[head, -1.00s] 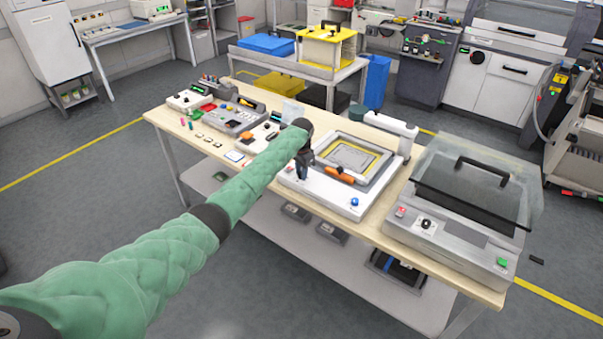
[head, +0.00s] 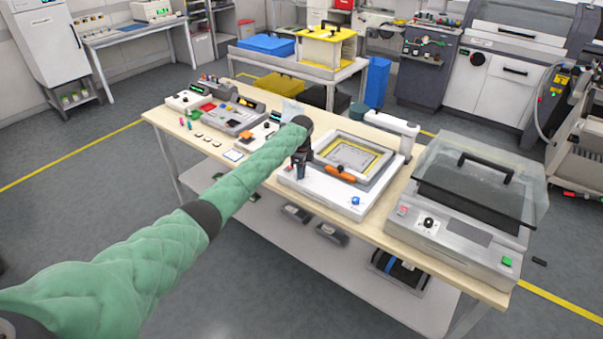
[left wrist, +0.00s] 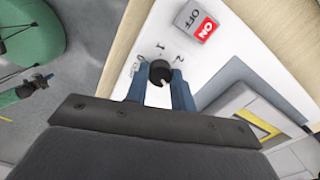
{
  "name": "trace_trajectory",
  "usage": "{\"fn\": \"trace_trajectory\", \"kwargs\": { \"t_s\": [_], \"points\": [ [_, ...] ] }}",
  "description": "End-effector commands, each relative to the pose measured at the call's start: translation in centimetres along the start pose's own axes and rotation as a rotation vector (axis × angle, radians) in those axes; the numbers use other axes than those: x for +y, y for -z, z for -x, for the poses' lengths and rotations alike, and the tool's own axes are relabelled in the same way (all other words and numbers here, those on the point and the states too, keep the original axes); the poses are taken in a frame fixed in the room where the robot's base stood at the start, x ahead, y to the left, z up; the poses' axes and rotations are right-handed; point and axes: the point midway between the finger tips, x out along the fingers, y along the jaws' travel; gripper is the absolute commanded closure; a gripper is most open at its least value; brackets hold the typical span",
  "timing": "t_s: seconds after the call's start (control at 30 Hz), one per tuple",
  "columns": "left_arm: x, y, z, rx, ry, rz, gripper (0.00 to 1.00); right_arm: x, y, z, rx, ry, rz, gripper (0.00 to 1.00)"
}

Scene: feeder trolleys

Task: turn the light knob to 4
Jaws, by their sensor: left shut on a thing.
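The light knob (left wrist: 160,72) is a small dark round knob on a white panel (left wrist: 140,30) in the left wrist view. My left gripper (left wrist: 161,88) has its blue fingers on either side of the knob and is shut on it. The marks 0, 1 and 2 show around the knob's far side; other marks are hidden by the fingers. A pale mark shows on the knob's near side. In the head view my left gripper (head: 301,163) is at the left end of the white device (head: 325,189), hiding the knob. A small dark gripper-like end (left wrist: 35,88) on a green sleeve shows far left in the wrist view, too small to read.
A red and grey ON/OFF switch (left wrist: 197,20) sits beyond the knob. An orange-handled tool (head: 340,174) lies near the frame on the device. A machine with a clear lid (head: 455,238) stands to the right, and several small devices (head: 240,117) stand to the left.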

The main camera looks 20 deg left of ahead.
Motion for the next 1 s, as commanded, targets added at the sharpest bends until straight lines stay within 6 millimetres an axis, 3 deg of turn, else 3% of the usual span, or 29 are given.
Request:
{"fn": "trace_trajectory", "kwargs": {
  "t_s": [0.1, 0.6, 1.0],
  "points": [
    [-0.2, -0.2, 0.2, -0.002, 0.006, -0.109, 0.98, -1.9, 0.6, 0.7, -0.005, 0.017, -0.007, 1.0],
    [-0.2, -0.2, 0.3, -0.003, 0.006, -0.486, 0.98, -2.6, 3.5, 3.0, -0.022, 0.028, -0.019, 1.0],
    [-0.2, -0.1, 0.4, -0.002, 0.006, -0.591, 0.98, -2.8, 4.1, 3.9, -0.029, 0.031, -0.022, 1.0]
  ]
}}
